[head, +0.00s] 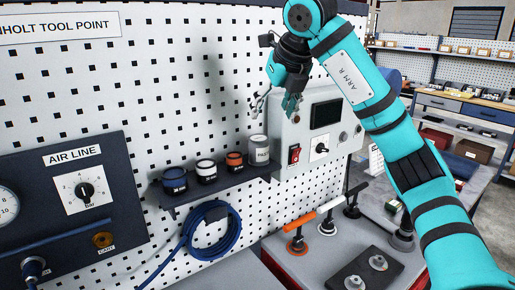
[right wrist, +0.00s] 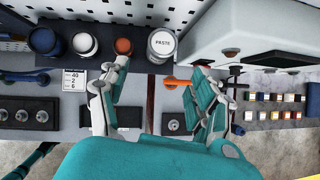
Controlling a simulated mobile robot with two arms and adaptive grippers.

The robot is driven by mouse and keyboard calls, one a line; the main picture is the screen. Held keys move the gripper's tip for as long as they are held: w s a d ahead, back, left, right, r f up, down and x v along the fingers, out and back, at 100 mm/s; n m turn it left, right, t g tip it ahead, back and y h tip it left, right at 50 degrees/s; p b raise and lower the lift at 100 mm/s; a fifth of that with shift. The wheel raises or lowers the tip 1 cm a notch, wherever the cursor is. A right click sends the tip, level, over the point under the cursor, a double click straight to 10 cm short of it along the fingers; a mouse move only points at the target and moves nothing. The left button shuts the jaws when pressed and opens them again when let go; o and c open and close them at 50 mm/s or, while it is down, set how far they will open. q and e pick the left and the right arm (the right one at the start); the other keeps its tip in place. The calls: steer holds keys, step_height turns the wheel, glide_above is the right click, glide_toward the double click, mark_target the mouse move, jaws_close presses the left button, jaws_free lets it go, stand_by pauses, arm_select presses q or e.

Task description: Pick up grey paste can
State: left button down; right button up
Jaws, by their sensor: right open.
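The grey paste can (head: 259,151) stands upright at the right end of the small wall shelf (head: 215,188). Its pale lid lettered PASTE (right wrist: 163,42) shows from above in the right wrist view. My right gripper (head: 274,106) is open and empty, above the can in the head view. In the right wrist view the can lies beyond the open fingers of my right gripper (right wrist: 161,68), between their directions, and no contact shows. My left gripper is not in view.
A blue can (head: 174,181), a white can (head: 206,171) and an orange can (head: 234,162) stand left of the paste can. A grey control box (head: 288,155) is close on its right. A blue hose coil (head: 213,230) hangs below the shelf. Several upright handled tools stand on the trolley top (head: 327,243).

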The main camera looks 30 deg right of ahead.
mark_target(260, 139)
steer(key=p+x, duration=0.1)
steer(key=x, duration=0.5)
steer(key=shift+w, duration=0.1)
steer(key=p+x, duration=0.1)
steer(key=x, duration=0.2)
steer(key=shift+w+f+p, duration=0.25)
steer(key=shift+f+p, duration=0.1)
steer(key=shift+p, duration=0.1)
steer(key=p+x, duration=0.1)
steer(key=x, duration=0.3)
steer(key=shift+d+r+p, duration=0.1)
steer(key=shift+d+p, duration=0.05)
steer(key=shift+p, duration=0.25)
steer(key=shift+w+f, duration=0.1)
steer(key=shift+f, duration=0.15)
steer(key=shift+c, duration=0.7)
steer(key=c, duration=0.9)
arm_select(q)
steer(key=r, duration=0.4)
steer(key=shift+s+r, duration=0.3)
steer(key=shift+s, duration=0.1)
arm_select(e)
steer(key=shift+r, duration=0.1)
steer(key=shift+c, duration=0.4)
